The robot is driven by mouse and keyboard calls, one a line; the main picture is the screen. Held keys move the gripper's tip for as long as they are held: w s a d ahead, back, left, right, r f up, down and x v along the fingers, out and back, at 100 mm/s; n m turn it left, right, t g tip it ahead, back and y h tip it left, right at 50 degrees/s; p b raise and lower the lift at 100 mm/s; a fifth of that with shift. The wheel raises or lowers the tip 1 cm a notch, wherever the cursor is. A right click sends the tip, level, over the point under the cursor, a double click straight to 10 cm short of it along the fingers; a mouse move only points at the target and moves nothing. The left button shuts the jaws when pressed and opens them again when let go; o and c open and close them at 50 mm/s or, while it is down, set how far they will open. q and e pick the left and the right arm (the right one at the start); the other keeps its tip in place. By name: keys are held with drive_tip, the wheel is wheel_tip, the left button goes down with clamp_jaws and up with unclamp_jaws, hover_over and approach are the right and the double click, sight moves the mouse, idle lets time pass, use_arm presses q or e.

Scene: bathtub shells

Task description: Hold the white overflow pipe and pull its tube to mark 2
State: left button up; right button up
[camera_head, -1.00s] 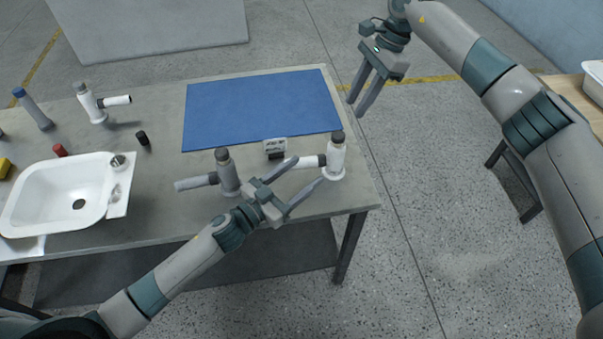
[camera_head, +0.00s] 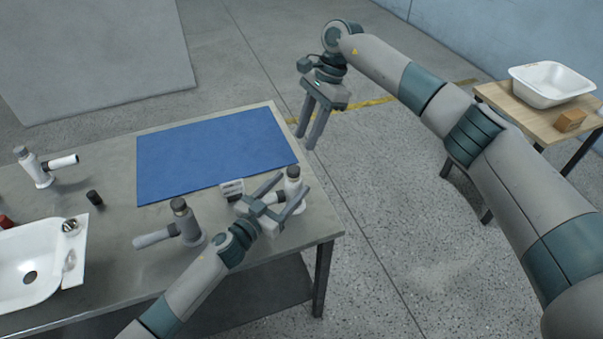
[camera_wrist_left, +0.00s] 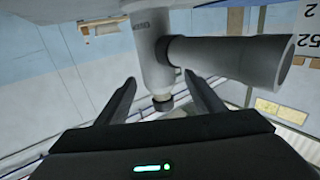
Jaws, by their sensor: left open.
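A white overflow pipe (camera_head: 293,185) with a dark cap stands upright near the table's right end. My left gripper (camera_head: 291,184) is open around its body, a finger on either side. Contact cannot be told. In the left wrist view the pipe body (camera_wrist_left: 152,50) appears upside down between the fingers, its side tube (camera_wrist_left: 225,58) pointing right. In the head view the gripper partly hides that tube. A small white marked block (camera_head: 232,188) stands left of the pipe. Characters including a 2 show on a panel (camera_wrist_left: 306,30). My right gripper (camera_head: 308,140) is open and empty, beyond the table.
A grey pipe (camera_head: 187,225) stands close left of my left gripper. Another white pipe (camera_head: 42,170), a black cap (camera_head: 95,198) and a white tub (camera_head: 25,270) are farther left. The blue mat (camera_head: 215,155) is clear. A wooden table (camera_head: 500,100) stands at right.

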use_arm(q)
drive_tip(key=x, duration=0.6)
drive_tip(key=shift+w+d, duration=0.15)
